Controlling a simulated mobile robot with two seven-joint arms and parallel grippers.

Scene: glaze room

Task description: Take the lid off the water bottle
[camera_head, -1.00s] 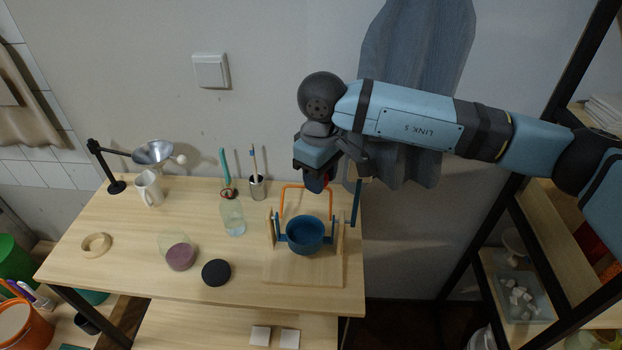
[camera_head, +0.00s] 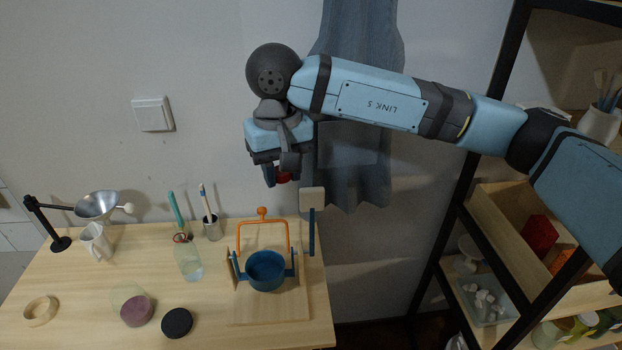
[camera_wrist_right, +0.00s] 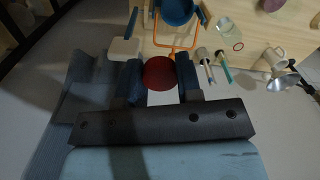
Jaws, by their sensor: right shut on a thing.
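My right gripper (camera_head: 277,178) is above the back edge of the table. It is shut on a red round lid (camera_head: 284,177), which is partly hidden by the fingers in the head view. In the right wrist view the lid (camera_wrist_right: 160,73) is a red disc between the two fingers (camera_wrist_right: 160,80). The water bottle (camera_head: 190,263) is clear and stands upright on the table, left of the blue pot; its mouth shows a reddish ring and no lid. It also shows in the wrist view (camera_wrist_right: 224,29), apart from the gripper. My left gripper is not in view.
A blue pot (camera_head: 266,271) hangs in a wooden stand with an orange handle (camera_head: 239,240), below the gripper. A tool cup (camera_head: 212,230), white mug (camera_head: 97,242), funnel stand (camera_head: 61,244), clear jar with purple contents (camera_head: 137,311) and black disc (camera_head: 177,323) stand further left.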

